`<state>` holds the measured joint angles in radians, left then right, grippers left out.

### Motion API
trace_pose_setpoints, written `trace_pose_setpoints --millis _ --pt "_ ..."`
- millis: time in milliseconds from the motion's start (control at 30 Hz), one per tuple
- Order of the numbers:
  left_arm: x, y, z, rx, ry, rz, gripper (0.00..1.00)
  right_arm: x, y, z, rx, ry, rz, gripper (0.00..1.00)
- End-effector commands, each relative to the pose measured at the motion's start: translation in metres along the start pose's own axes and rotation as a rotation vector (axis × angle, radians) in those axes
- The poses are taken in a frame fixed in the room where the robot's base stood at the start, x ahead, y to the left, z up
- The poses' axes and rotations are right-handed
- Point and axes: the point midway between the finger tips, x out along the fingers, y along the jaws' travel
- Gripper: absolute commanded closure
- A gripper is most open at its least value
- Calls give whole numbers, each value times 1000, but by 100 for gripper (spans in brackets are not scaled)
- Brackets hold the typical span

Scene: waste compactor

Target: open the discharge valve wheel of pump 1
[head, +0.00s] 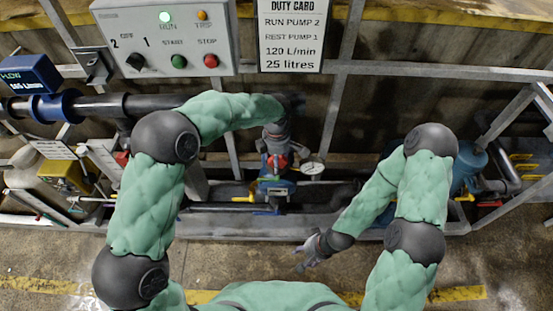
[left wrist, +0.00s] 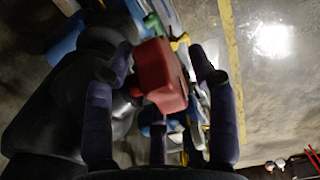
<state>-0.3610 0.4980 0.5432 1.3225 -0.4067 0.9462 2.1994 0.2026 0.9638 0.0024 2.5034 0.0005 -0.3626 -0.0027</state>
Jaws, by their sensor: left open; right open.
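A red part (head: 277,162), possibly a valve wheel, sits low behind the frame, left of a round gauge (head: 314,168). I cannot tell which pump it serves. My left arm reaches over the pipework towards it, and its hand is mostly hidden in the head view. In the left wrist view my left gripper (left wrist: 160,52) is open, with a red block-like part (left wrist: 162,78) between its spread fingers. I cannot tell whether they touch. My right gripper (head: 312,250) is open and empty above the floor in front of the frame.
A control panel (head: 165,35) with a lit green RUN lamp and a duty card (head: 290,36) are above. A blue flow meter (head: 30,75) sits on the dark pipe at left. Grey frame bars (head: 335,115) cross the work area. The front floor is clear.

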Motion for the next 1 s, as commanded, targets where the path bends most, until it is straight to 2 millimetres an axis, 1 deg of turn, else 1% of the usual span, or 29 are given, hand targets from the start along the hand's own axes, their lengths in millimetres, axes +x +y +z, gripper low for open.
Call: trace_pose_setpoints --millis 167,200,267,300,367,567,733,867,1000 --pt "0 0 0 0 0 0 43 0 0 0 0 0 0 43" --pt "0 0 0 0 0 0 54 0 0 0 0 0 0 43" --pt "0 0 0 0 0 -1 71 0 0 0 0 0 0 43" --pt "0 0 0 0 0 -1 83 0 0 0 0 0 0 43" --pt "0 0 0 0 0 -1 100 0 0 0 0 0 0 43" --pt "0 0 -1 -1 -3 -1 100 0 0 0 0 0 0 43" --pt "0 0 -2 -3 -38 -1 100 0 0 0 0 0 0 43" --pt "0 0 -2 -5 -100 -2 100 -1 0 0 0 0 0 43" --pt "1 0 -3 -6 -197 -2 100 -3 -1 0 0 0 0 43"
